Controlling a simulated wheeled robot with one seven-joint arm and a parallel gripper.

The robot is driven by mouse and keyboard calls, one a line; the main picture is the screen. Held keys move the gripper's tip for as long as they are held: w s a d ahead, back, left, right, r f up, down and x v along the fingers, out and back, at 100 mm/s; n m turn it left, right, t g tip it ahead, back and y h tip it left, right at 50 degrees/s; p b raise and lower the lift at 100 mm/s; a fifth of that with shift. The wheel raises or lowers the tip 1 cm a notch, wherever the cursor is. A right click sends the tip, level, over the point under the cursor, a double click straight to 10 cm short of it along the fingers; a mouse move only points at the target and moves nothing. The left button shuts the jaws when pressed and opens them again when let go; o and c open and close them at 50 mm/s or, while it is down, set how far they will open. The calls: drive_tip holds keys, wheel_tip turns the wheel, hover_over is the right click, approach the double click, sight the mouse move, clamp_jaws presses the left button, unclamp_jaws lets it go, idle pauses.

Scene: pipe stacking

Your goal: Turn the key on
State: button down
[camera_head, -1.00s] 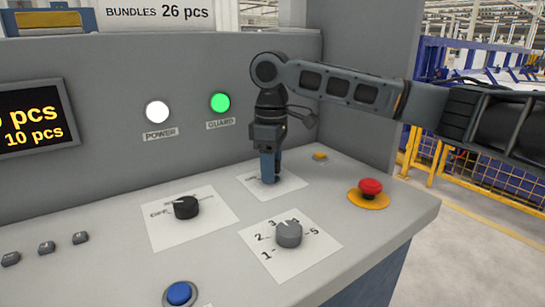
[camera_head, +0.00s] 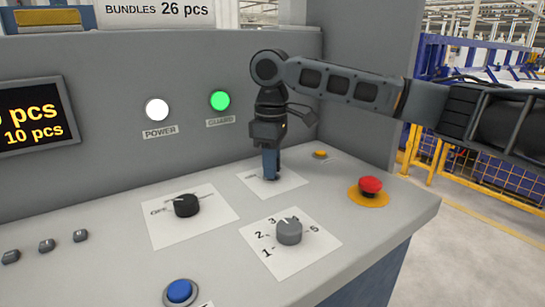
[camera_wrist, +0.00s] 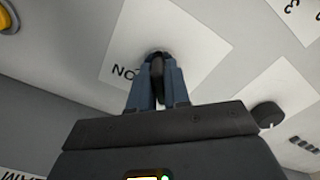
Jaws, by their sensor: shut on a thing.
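My gripper (camera_head: 270,176) points down at a white label plate (camera_head: 291,182) at the back of the grey console. Its two blue fingers are shut on the key, and hide most of it in the head view. In the wrist view the dark key (camera_wrist: 157,75) shows between the fingertips (camera_wrist: 157,82), standing on the white plate (camera_wrist: 195,38). Part of the printed word, starting "NO" or similar, shows beside it; the rest is hidden by a finger.
A black selector knob (camera_head: 186,206) and a grey numbered knob (camera_head: 289,231) stand nearer on the console. A red emergency button (camera_head: 370,187) on a yellow base and a small yellow button (camera_head: 320,154) are to the right. The white POWER lamp (camera_head: 157,110) and green GUARD lamp (camera_head: 220,101) are lit.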

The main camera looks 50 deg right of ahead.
drive_tip(key=shift+r+m+p, duration=0.15)
drive_tip(key=shift+m+p, duration=1.15)
drive_tip(key=shift+p, duration=0.25)
drive_tip(key=shift+m+p, duration=0.35)
drive_tip(key=shift+m, duration=0.05)
